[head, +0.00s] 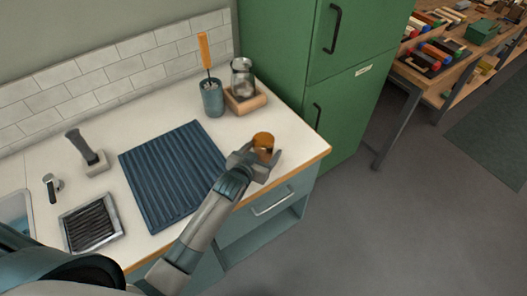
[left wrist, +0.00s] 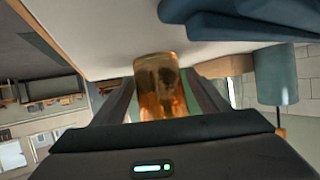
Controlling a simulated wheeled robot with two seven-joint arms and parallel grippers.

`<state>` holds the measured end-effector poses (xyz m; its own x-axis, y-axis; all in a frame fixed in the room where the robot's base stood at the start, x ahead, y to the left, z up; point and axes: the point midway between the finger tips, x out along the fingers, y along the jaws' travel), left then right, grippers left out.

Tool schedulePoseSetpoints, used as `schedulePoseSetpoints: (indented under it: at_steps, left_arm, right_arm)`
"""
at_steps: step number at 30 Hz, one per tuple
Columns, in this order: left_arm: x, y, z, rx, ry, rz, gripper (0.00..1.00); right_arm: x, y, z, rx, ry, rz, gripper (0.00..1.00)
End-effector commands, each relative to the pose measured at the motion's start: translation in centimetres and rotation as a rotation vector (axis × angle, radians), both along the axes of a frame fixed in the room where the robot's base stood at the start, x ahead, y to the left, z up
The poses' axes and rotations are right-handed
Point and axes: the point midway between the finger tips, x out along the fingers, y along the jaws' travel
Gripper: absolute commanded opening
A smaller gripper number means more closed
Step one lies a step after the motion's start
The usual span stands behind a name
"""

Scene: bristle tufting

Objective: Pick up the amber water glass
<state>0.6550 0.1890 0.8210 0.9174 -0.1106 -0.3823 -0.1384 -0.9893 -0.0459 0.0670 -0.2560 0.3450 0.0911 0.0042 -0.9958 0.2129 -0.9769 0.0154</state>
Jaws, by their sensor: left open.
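The amber water glass (head: 263,141) stands on the pale counter near its right front corner in the head view. In the left wrist view the amber glass (left wrist: 161,86) is straight ahead, between the two fingers. My left gripper (head: 258,160) is open, with its fingers reaching around the glass from the front. I cannot tell whether either finger touches it. The lower part of the glass is partly hidden by the gripper in the head view. My right gripper is not in view.
A ribbed blue mat (head: 170,170) lies left of the glass. Behind are a blue cup with an orange-handled tool (head: 212,98) and a clear jar (head: 242,78) on a wooden block (head: 246,101). A green cabinet (head: 335,75) stands behind the counter's right end. The counter edge is close.

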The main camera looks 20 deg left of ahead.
Motion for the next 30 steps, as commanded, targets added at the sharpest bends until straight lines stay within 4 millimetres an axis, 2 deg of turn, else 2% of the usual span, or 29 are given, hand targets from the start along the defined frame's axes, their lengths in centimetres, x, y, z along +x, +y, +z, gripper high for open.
schedulePoseSetpoints:
  at_steps: [2,6,8,9,30]
  left_arm:
    - [-0.01,0.00,0.00,0.000,0.000,0.000,0.65]
    - [-0.02,0.01,0.00,0.000,0.000,0.000,0.32]
    - [-0.02,0.01,0.00,0.000,0.000,0.000,0.18]
    - [0.03,0.00,0.12,0.000,-0.002,0.000,0.13]
    - [0.07,0.02,0.89,-0.001,-0.004,0.000,0.14]
  right_arm:
    - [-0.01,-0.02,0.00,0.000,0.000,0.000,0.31]
    - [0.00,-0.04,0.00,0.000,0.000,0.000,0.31]
    - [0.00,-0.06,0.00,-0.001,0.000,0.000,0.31]
    - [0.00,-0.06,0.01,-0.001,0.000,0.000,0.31]
    - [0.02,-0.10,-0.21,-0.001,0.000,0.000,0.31]
